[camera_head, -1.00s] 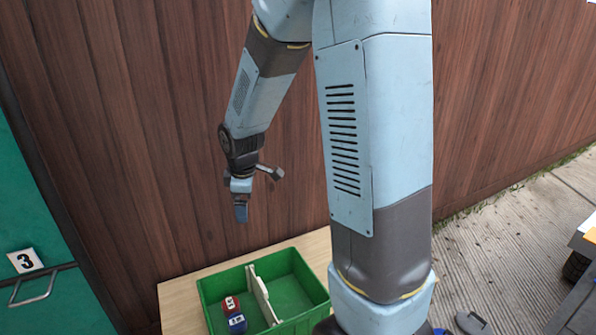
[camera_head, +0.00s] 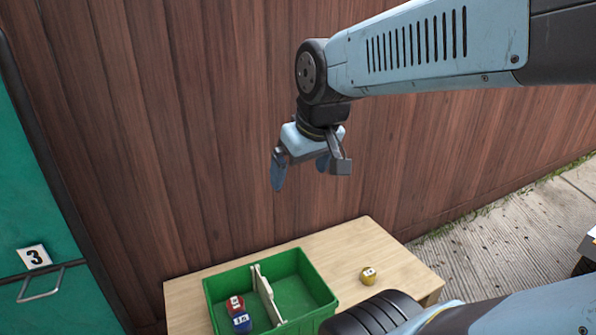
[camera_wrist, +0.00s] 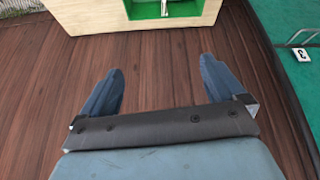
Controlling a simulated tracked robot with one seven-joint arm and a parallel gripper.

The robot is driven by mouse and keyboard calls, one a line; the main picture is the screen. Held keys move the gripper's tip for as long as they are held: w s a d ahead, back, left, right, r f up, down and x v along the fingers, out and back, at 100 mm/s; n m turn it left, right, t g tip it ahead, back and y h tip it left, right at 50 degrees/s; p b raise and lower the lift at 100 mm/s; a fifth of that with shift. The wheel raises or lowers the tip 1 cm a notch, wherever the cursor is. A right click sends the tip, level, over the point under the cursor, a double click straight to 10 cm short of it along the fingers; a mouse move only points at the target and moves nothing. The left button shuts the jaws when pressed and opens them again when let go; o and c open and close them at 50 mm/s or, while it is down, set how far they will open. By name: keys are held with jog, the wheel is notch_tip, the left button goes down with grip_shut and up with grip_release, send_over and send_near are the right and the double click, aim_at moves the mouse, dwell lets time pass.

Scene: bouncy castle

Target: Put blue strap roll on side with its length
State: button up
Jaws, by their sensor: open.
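The blue strap roll (camera_head: 241,323) lies in the left compartment of the green crate (camera_head: 319,314), in front of a red roll (camera_head: 235,304). Both carry white labels that are too small to read surely. My gripper (camera_head: 300,176) is open and empty, with its fingers pointing down, well above the table and the crate. In the wrist view my gripper (camera_wrist: 160,88) shows both fingers wide apart with nothing between them. The blue roll cannot be made out in that view.
The crate stands on a wooden table (camera_head: 345,246); a white divider (camera_head: 266,296) splits it, and its right compartment looks empty. A yellow roll (camera_head: 368,276) sits on the table to its right. A wooden wall (camera_head: 180,130) is behind. A green cabinet (camera_head: 30,200) marked 3 stands left.

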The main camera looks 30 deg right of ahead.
jog(key=s, duration=0.1)
jog(key=s+m, duration=0.1)
jog(key=s+a, duration=0.1)
jog(key=shift+r, duration=0.4)
